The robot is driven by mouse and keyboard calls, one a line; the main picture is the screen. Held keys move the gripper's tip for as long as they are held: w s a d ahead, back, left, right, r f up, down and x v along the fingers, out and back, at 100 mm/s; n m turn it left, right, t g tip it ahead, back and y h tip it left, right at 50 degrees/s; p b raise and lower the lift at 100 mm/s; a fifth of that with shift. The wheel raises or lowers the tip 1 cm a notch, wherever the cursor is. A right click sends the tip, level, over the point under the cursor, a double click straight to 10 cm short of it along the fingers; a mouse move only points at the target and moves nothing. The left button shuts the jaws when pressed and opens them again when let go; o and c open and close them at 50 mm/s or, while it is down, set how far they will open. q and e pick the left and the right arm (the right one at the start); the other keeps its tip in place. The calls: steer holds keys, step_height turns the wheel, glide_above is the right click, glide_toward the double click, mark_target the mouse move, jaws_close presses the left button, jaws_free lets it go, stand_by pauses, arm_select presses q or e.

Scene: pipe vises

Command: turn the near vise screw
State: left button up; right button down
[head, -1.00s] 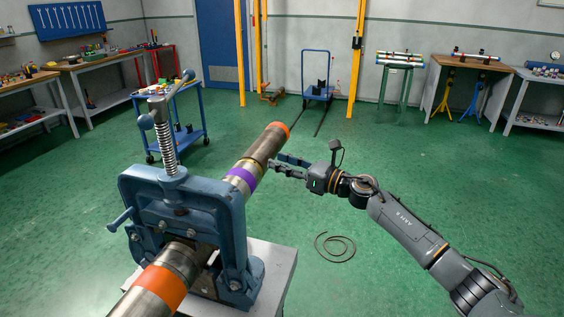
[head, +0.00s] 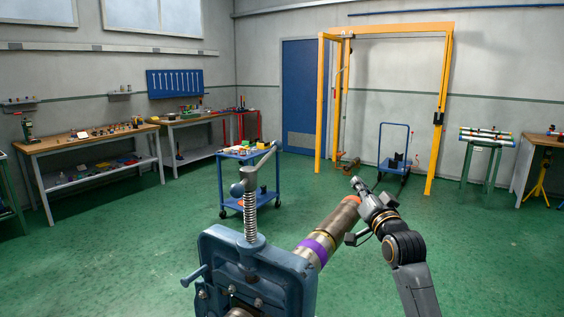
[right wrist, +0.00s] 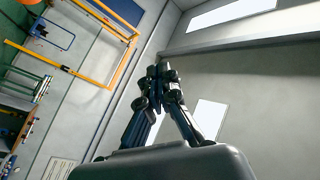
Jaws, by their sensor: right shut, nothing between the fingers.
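The near vise (head: 262,275) is a blue frame at the bottom of the head view. Its upright screw (head: 250,217) has a bare thread, with a slanted handle bar (head: 262,157) on top that ends in a ball (head: 237,189). A steel pipe (head: 322,237) with a purple band and an orange end runs out behind the vise. My right gripper (head: 357,183) is shut and empty, beside the pipe's far end and to the right of the screw, apart from it. In the right wrist view its fingertips (right wrist: 160,70) meet. My left gripper is not in view.
A blue tool cart (head: 247,180) stands behind the screw. Workbenches (head: 90,145) line the left wall. A yellow gantry frame (head: 385,30) and a blue trolley (head: 393,150) stand at the back. The green floor (head: 120,240) is clear on the left.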

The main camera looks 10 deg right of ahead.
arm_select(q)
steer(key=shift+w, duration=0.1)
arm_select(e)
steer(key=a+r+m+g+y, duration=0.1)
steer(key=a+m+y, duration=0.2)
steer(key=a+m, duration=0.25)
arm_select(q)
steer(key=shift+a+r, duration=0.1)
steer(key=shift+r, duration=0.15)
arm_select(e)
steer(key=m+g+y+p, duration=0.1)
steer(key=m+y+p, duration=0.2)
steer(key=y, duration=0.2)
glide_toward(271, 155)
steer(key=w+d, duration=0.2)
steer(key=w, duration=0.1)
steer(key=a, duration=0.1)
steer(key=w+a+p, duration=0.1)
steer(key=w+a, duration=0.1)
steer(key=a, duration=0.1)
steer(key=shift+w+r, duration=0.2)
steer(key=shift+r, duration=0.2)
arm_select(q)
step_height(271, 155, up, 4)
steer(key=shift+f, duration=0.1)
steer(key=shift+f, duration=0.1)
arm_select(e)
steer(key=shift+d+f, duration=0.1)
